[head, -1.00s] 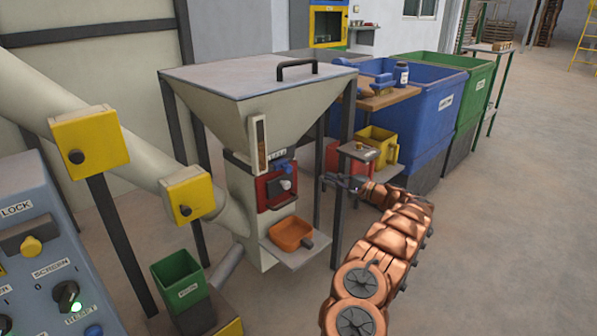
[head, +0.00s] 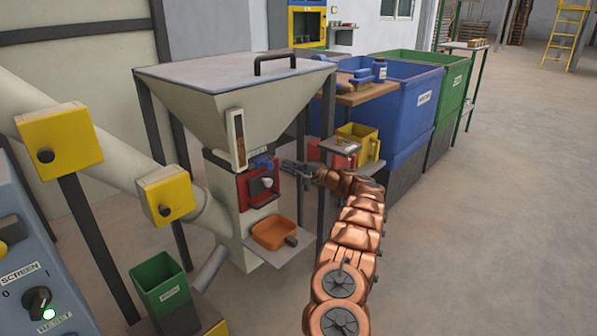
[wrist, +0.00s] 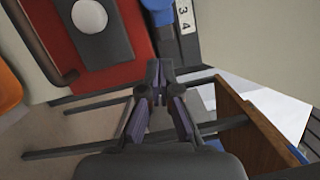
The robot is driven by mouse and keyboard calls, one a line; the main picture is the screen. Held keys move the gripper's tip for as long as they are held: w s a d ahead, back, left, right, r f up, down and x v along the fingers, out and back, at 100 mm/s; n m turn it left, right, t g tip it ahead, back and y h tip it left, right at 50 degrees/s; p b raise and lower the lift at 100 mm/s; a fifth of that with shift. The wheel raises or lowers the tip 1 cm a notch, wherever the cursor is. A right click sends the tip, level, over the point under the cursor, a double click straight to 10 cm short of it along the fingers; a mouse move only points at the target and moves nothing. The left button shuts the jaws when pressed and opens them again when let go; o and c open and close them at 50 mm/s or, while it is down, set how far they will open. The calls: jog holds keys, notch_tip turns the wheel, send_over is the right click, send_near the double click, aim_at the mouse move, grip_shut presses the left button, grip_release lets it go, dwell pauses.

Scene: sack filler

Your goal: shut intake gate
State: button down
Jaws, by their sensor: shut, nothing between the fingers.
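The hopper machine (head: 215,110) has a red panel (head: 243,196) with a white knob (head: 266,183) on its front. A blue part (head: 263,163) sits at the panel's top edge, below a label strip. In the wrist view the red panel (wrist: 118,50), the knob (wrist: 88,16), the blue part (wrist: 158,10) and a strip with numbers (wrist: 185,15) show close up. No part is plainly marked as the intake gate. My gripper (head: 285,165) is shut and empty, just right of the panel. In the wrist view its fingertips (wrist: 160,70) point at the blue part, seemingly apart from it.
An orange scoop (head: 275,233) lies on a small shelf below the panel. A yellow container (head: 362,143) and a wooden bench (head: 365,93) stand behind my arm. Blue (head: 405,105) and green (head: 455,85) bins are at the back. Open floor lies to the right.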

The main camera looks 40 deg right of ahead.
aim_at(258, 167)
jog(key=a, duration=0.1)
jog(key=a+b, duration=0.1)
jog(key=a, duration=0.2)
jog(key=shift+s+r, duration=0.35)
jog(key=shift+r, duration=0.05)
jog(key=shift+b, duration=0.3)
jog(key=shift+s+a+b, duration=0.25)
jog(key=shift+a+b, duration=0.1)
jog(key=shift+a, duration=0.8)
jog(key=shift+s+a+b, duration=0.25)
jog(key=shift+a+b, duration=0.1)
jog(key=shift+a, duration=0.75)
